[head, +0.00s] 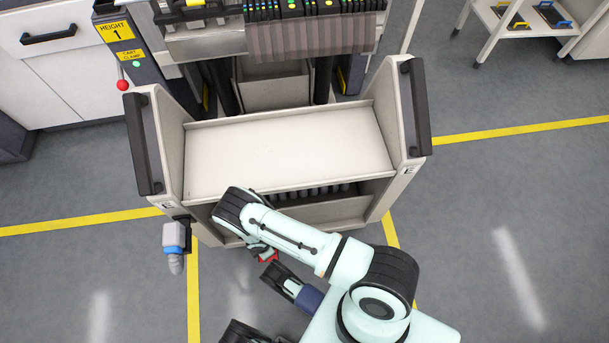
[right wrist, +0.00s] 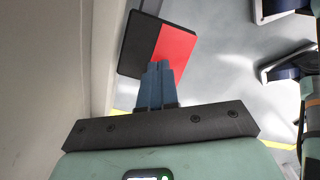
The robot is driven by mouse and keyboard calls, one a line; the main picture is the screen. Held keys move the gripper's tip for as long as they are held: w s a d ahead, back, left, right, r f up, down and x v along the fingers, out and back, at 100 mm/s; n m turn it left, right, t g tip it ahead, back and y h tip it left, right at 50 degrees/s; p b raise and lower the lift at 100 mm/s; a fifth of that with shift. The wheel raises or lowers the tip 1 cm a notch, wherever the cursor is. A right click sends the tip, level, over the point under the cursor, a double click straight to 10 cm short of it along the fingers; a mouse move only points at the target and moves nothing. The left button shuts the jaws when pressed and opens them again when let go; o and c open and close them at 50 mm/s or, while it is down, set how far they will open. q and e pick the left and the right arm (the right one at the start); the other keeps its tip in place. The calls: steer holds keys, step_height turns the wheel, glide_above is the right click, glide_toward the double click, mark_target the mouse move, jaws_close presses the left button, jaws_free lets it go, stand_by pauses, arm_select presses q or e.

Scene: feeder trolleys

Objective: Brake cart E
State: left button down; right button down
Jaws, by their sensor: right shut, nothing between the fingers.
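Cart E (head: 290,150) is a pale trolley with a flat top, dark side handles and an E label on each side. It stands upright in the middle of the head view. In the right wrist view, a brake pedal (right wrist: 172,48), half black and half red, lies just beyond my right gripper (right wrist: 158,66). The gripper is shut and empty, its blue fingertips overlapping the pedal's lower edge in the picture. I cannot tell whether they touch. In the head view my right arm crosses the cart's near edge and hides the gripper; a small red patch shows beside it.
A feeder machine (head: 120,60) marked HEIGHT 1 and CART CLAMP stands behind the cart, with a red knob (head: 123,86). A grey and blue plug (head: 173,245) hangs at the cart's near left corner. Yellow lines mark the floor, which is open at right.

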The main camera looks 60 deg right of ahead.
steer(key=shift+s+f+b, duration=0.1)
steer(key=shift+f+b, duration=1.25)
steer(key=shift+f, duration=0.45)
steer(key=shift+f+b, duration=1)
steer(key=shift+f, duration=0.1)
steer(key=shift+r, duration=0.1)
